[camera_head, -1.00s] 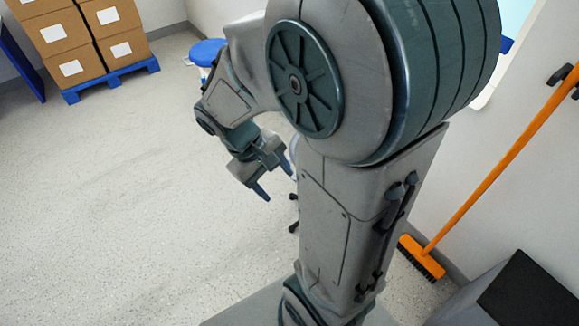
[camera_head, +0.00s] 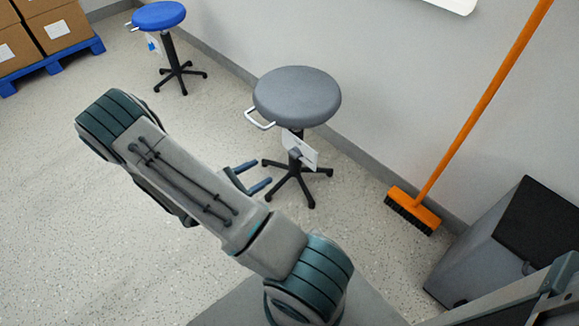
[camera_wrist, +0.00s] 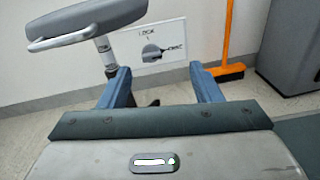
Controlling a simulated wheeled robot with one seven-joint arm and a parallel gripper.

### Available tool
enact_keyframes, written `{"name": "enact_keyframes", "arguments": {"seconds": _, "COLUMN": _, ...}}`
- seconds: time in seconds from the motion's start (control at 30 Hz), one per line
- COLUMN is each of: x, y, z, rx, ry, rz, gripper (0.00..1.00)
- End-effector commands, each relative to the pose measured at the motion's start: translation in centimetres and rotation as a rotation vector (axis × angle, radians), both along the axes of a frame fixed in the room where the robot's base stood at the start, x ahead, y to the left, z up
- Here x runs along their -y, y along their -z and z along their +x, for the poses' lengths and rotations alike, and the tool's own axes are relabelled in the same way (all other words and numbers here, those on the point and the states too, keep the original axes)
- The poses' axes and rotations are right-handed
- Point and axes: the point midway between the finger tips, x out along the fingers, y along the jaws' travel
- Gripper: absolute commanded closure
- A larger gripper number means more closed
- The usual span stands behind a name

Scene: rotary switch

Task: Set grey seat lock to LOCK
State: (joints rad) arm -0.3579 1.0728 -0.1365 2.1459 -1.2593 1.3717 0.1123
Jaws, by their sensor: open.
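The grey stool (camera_head: 297,97) stands near the wall, with a white lock plate (camera_head: 301,148) hanging below its seat. A small dark knob (camera_head: 295,152) is on the plate. In the wrist view the plate (camera_wrist: 150,44) carries the word LOCK at its top, above the dark knob (camera_wrist: 151,53). The knob seems to point right, toward a second label too small to read. My gripper (camera_head: 251,176) is open and empty, left of the stool's column and below the plate. In the wrist view the plate shows beyond and between the open fingers (camera_wrist: 160,78).
A white loop handle (camera_head: 259,119) sticks out left of the grey seat. A blue stool (camera_head: 158,15) stands further back. An orange broom (camera_head: 478,115) leans on the wall at right, near a dark grey box (camera_head: 500,245).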

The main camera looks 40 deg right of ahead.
Motion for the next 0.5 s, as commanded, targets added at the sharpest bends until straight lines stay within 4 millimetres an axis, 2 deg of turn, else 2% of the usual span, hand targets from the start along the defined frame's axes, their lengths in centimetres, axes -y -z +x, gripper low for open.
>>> {"name": "enact_keyframes", "arguments": {"seconds": 0.03, "x": 0.0, "y": 2.1, "z": 0.2, "rx": -0.028, "ry": -0.033, "rz": -0.022, "gripper": 0.42}}
{"name": "enact_keyframes", "arguments": {"seconds": 0.13, "x": 0.1, "y": 3.6, "z": 0.5, "rx": -0.061, "ry": -0.08, "rz": -0.051, "gripper": 0.42}}
{"name": "enact_keyframes", "arguments": {"seconds": 0.33, "x": 0.8, "y": 4.5, "z": 0.8, "rx": -0.079, "ry": -0.108, "rz": -0.067, "gripper": 0.42}}
{"name": "enact_keyframes", "arguments": {"seconds": 0.5, "x": 3.5, "y": 4.6, "z": 0.9, "rx": -0.078, "ry": -0.105, "rz": -0.066, "gripper": 0.42}}
